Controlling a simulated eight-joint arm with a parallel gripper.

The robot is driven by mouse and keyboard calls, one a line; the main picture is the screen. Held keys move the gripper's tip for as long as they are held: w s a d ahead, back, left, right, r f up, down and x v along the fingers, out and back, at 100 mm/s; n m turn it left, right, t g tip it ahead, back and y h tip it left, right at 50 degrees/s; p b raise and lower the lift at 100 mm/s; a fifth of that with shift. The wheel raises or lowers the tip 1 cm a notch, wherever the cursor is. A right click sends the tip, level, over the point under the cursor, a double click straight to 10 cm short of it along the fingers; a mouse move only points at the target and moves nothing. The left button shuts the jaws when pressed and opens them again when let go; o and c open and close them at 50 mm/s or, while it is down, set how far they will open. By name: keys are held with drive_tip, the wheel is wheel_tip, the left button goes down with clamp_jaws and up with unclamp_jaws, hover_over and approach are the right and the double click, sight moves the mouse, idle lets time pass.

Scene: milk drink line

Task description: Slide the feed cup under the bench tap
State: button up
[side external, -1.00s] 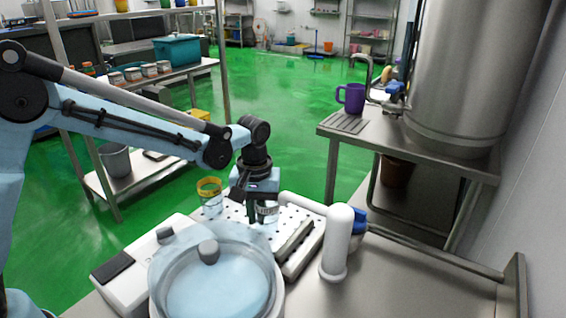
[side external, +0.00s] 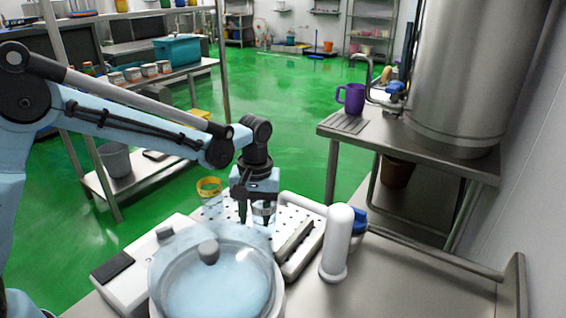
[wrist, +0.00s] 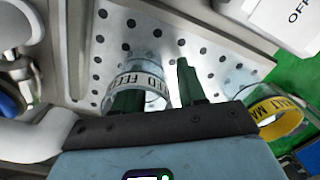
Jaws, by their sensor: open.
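The feed cup (side external: 264,211) is clear with a white lettered band. It stands upright on the perforated plate, just left of the spout end of the white bench tap (side external: 336,243) in the side view. I cannot tell whether its mouth is under the spout. In the wrist view the feed cup (wrist: 140,80) is at my fingertips. My gripper (side external: 256,217) is open and low over the plate. In the wrist view one dark finger of my gripper (wrist: 157,88) overlaps the cup's near side, and the other is right of the cup. Whether they touch it is unclear.
A clear cup with a yellow band (side external: 209,187) stands left of my gripper. The perforated plate (wrist: 100,62) has bare room around the feed cup. A large lidded clear bowl (side external: 218,285) stands in front. A purple mug (side external: 352,98) is on the side table behind.

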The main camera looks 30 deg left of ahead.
sight(289, 241)
drive_tip(key=shift+m+t+h, duration=0.3)
drive_tip(key=shift+m+t, duration=0.1)
drive_tip(key=shift+m, duration=0.4)
drive_tip(key=d, duration=0.8)
drive_tip(key=shift+s+d, duration=0.2)
drive_tip(key=shift+d, duration=0.2)
drive_tip(key=a+r+n, duration=0.1)
drive_tip(key=a+r, duration=0.7)
drive_tip(key=shift+w+a+n+g, duration=0.25)
drive_tip(key=shift+w+n+g, duration=0.05)
drive_tip(key=shift+w+g, duration=0.15)
drive_tip(key=s+a+m+t, duration=0.3)
drive_tip(key=s+a+t, duration=0.1)
drive_tip(key=s, duration=0.3)
drive_tip(key=s+a+r+m+t, duration=0.1)
drive_tip(key=s+a+m+t, duration=0.2)
drive_tip(key=s, duration=0.4)
drive_tip(key=shift+s+a+r+t, duration=0.25)
drive_tip(key=shift+s+a+t, duration=0.2)
drive_tip(key=shift+a, duration=0.2)
drive_tip(key=shift+w, duration=0.1)
drive_tip(key=shift+c, duration=0.2)
